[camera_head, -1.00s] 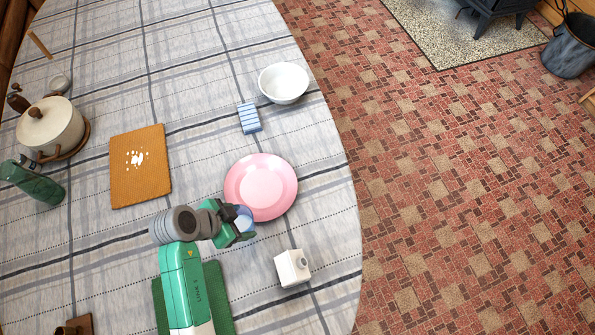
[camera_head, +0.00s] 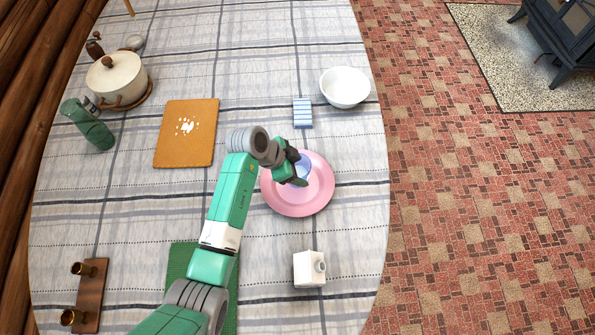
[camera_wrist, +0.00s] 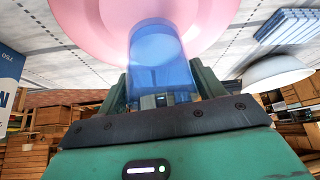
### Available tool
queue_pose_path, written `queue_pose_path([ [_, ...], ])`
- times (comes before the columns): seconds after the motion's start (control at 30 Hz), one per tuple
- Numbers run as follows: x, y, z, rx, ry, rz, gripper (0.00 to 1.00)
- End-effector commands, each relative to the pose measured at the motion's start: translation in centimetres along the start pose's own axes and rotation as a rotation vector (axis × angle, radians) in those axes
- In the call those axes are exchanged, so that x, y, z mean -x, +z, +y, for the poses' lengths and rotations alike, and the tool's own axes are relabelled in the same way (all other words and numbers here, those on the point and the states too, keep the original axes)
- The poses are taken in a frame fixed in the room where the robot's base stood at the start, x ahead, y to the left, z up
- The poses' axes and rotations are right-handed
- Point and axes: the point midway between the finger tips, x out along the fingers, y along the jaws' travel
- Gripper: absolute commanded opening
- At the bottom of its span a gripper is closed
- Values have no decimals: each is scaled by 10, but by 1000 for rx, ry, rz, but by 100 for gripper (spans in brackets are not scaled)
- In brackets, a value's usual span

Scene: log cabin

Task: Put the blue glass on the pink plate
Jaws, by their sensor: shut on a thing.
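The pink plate (camera_head: 290,205) lies flat on the tablecloth, right of the middle of the table. My gripper (camera_head: 301,171) is over the plate in the head view and is shut on the blue glass (camera_head: 305,160), which is partly hidden by the fingers. In the wrist view the clear blue glass (camera_wrist: 160,62) stands out between the fingers, with the pink plate (camera_wrist: 85,22) behind it. I cannot tell whether the glass touches the plate.
A white bowl (camera_head: 345,87) and a blue striped block (camera_head: 302,113) lie beyond the plate. A white box-like thing (camera_head: 308,269) stands nearer. An orange board (camera_head: 187,133), a lidded pot (camera_head: 116,82) and a green bottle (camera_head: 90,125) are to the left. A wooden stand (camera_head: 90,295) is at the lower left.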

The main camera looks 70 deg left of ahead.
Motion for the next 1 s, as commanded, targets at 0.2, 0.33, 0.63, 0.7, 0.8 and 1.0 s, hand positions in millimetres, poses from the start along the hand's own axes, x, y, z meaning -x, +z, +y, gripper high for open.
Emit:
queue_pose_path([
  [0.2, -12, 8, 0, 0, 0, -1, 37],
  [0.33, -30, 19, 0, 1, 1, -1, 37],
  [0.63, -32, 20, 0, -1, -1, 1, 37],
  [0.7, -32, 20, 0, -1, 0, 0, 72],
  [0.8, -32, 20, 0, -1, 0, 0, 90],
  [1.0, -32, 20, 0, 0, 0, 0, 90],
])
